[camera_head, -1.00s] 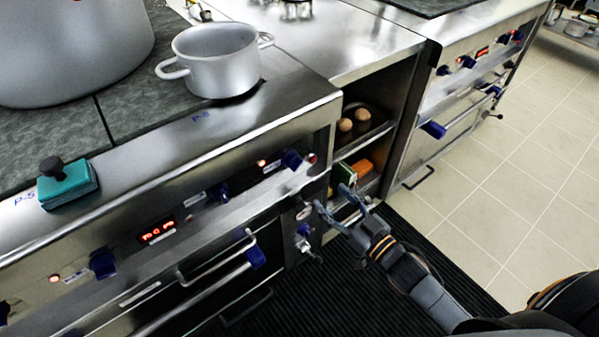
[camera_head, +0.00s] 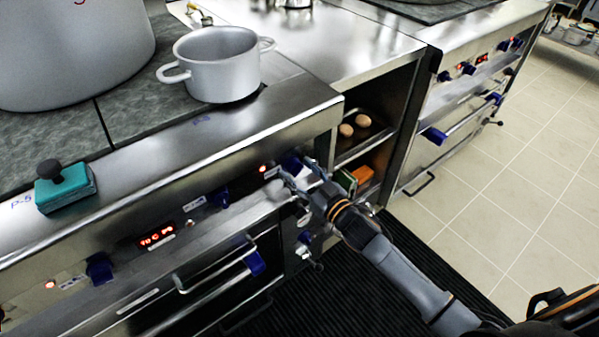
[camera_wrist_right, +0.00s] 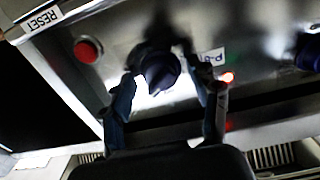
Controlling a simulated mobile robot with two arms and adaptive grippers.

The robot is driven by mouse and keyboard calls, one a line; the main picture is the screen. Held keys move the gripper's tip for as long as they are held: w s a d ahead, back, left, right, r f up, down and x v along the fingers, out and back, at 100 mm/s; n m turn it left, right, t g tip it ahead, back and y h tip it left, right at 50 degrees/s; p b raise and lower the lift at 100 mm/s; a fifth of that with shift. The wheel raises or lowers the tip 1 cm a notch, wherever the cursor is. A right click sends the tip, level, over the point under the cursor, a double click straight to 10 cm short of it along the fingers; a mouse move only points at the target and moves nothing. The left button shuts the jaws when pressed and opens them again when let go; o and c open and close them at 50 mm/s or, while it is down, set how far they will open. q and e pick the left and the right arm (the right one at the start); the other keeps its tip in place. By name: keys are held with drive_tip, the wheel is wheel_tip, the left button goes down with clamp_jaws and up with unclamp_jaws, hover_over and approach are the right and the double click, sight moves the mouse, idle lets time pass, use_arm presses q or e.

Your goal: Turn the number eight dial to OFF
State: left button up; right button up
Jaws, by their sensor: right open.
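The number eight dial (camera_head: 291,162) is a dark blue knob on the front panel of the near stove, at its right end. In the right wrist view the dark knob (camera_wrist_right: 158,68) sits between the fingertips, beside a label (camera_wrist_right: 212,57) that seems to read P-8 and a lit red lamp (camera_wrist_right: 227,77). My right gripper (camera_head: 298,179) is open at the panel, with one finger on each side of the knob in the wrist view (camera_wrist_right: 165,75). I cannot tell whether the fingers touch it. The gripper partly hides the knob in the head view. My left gripper is not in view.
A red button (camera_wrist_right: 88,50) with a RESET label (camera_wrist_right: 42,20) is close to the dial. Another blue knob (camera_head: 219,195) and an oven handle (camera_head: 213,270) are on the same front. A grey pot (camera_head: 217,65) stands on the stove. Shelves (camera_head: 352,150) with eggs are at right.

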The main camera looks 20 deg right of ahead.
drive_tip(key=c, duration=1.2)
